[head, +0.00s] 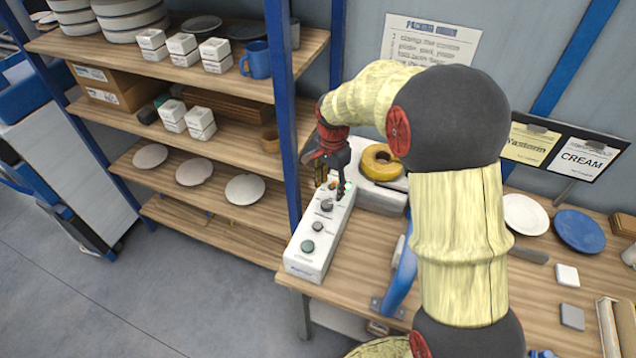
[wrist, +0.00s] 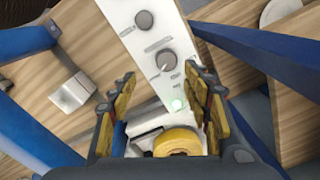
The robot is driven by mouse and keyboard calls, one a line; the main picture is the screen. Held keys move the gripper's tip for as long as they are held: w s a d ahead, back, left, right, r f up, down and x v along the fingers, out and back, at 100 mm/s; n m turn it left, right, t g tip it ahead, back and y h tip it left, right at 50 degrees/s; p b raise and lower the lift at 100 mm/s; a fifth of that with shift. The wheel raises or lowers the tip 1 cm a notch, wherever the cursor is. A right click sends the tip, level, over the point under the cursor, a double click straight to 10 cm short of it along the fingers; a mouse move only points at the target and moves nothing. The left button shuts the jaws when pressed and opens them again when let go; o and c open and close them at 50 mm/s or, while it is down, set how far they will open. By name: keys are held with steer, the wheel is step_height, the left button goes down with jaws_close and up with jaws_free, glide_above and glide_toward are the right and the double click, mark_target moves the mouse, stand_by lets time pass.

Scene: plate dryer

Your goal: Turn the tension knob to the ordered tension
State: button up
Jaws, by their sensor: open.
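A long white control box (head: 322,232) stands on the wooden bench with a row of dark round controls on its top. A grey knob (wrist: 165,60) with a pointer line shows in the wrist view, and I see the matching knob (head: 326,205) in the head view. A second knob (wrist: 144,19) sits further along the panel. The printed labels are too small to read, so I cannot tell which one is the tension knob. My gripper (head: 331,190) is over the far end of the box. In the wrist view its yellow-padded fingers (wrist: 160,75) are open and empty, on either side of the panel.
A yellow ring-shaped roll (head: 380,160) sits on a grey-white unit behind the box. A blue shelf post (head: 283,100) rises close to the box's left. Cards reading "Western" (head: 533,145) and "CREAM" (head: 585,160) hang at right. Plates (head: 578,230) lie on the bench.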

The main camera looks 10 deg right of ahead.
mark_target(327, 203)
steer(key=shift+w+a+f+m, duration=0.2)
steer(key=shift+w+f+m, duration=0.1)
steer(key=shift+w+f, duration=0.45)
steer(key=shift+f, duration=3.7)
steer(key=shift+c, duration=0.3)
steer(key=c, duration=1.1)
